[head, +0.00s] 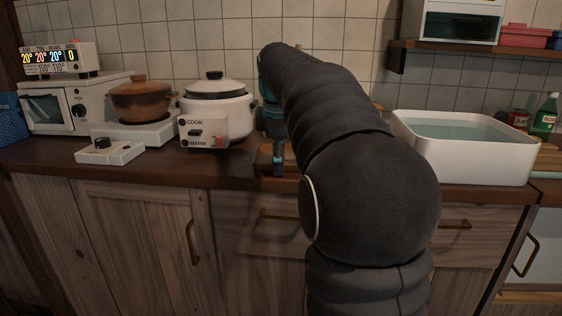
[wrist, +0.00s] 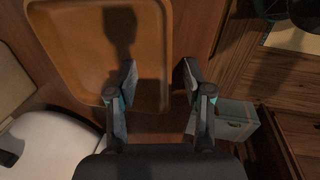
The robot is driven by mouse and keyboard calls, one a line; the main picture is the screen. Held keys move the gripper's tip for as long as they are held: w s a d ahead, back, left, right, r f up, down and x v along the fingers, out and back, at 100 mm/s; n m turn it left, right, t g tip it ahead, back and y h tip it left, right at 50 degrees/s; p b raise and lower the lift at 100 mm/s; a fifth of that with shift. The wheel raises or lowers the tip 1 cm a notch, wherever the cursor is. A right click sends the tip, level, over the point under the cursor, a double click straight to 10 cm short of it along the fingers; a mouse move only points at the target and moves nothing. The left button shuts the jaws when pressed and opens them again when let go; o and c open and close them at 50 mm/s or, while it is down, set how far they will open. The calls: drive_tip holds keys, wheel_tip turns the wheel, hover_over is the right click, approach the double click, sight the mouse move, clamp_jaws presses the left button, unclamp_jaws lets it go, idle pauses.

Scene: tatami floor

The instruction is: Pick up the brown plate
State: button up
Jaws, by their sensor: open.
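The brown plate (wrist: 85,45) is a shallow, square-cornered dish with a raised rim, filling the upper left of the wrist view.
A white rice cooker (head: 216,105) stands just left of my gripper, with a brown pot (head: 141,100) further left. A white water-filled basin (head: 465,150) stands right of my arm. Below the wooden counter (head: 50,157) are cabinet doors with handles.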

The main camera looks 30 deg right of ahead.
clamp_jaws()
idle(0.8)
